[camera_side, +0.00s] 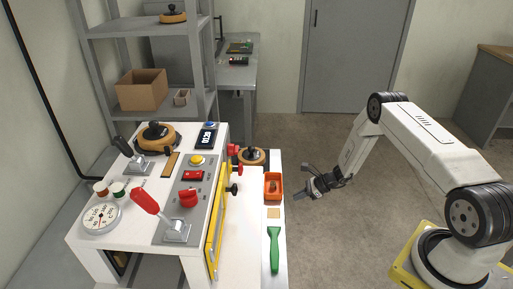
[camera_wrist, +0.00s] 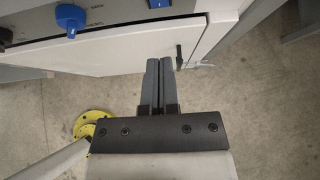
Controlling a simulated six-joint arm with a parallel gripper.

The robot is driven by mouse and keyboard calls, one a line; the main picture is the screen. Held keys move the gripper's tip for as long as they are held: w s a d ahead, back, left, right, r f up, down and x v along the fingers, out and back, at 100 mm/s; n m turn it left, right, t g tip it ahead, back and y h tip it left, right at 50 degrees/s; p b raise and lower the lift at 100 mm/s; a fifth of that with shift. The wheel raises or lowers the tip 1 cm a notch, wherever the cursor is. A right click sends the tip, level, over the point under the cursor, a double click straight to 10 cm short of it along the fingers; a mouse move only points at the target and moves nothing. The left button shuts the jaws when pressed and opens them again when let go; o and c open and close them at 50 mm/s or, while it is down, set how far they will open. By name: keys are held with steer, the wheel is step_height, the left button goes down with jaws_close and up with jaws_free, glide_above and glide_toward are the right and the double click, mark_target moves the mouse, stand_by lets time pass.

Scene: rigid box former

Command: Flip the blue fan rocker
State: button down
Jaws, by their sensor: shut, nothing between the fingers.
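No thing in view is clearly labelled as the blue fan rocker. In the wrist view, a blue piece (camera_wrist: 159,3) is cut off by the top edge, on a grey panel; I cannot tell if it is the rocker. A blue knob (camera_wrist: 70,18) sits left of it on the same panel. My gripper (camera_wrist: 158,62) is shut and empty, its two dark fingers together, below the panel in the picture and apart from both blue parts. In the side view my gripper (camera_side: 299,195) hangs over open floor, right of the white bench.
The white bench (camera_side: 247,240) carries a red-handled lever (camera_side: 145,200), red rocker (camera_side: 193,175), red knob (camera_side: 188,197) and blue button (camera_side: 209,125). An orange bin (camera_side: 273,184) and green tool (camera_side: 274,250) lie along its right side. A white cabinet front (camera_wrist: 110,52) spans the wrist view.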

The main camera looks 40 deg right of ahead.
steer(key=w+a+f, duration=0.2)
steer(key=w+a, duration=0.3)
stand_by(0.3)
steer(key=shift+w+a+r, duration=0.15)
steer(key=shift+w+a, duration=0.05)
steer(key=shift+w, duration=0.05)
steer(key=shift+r, duration=0.25)
stand_by(0.4)
steer(key=shift+r, duration=0.5)
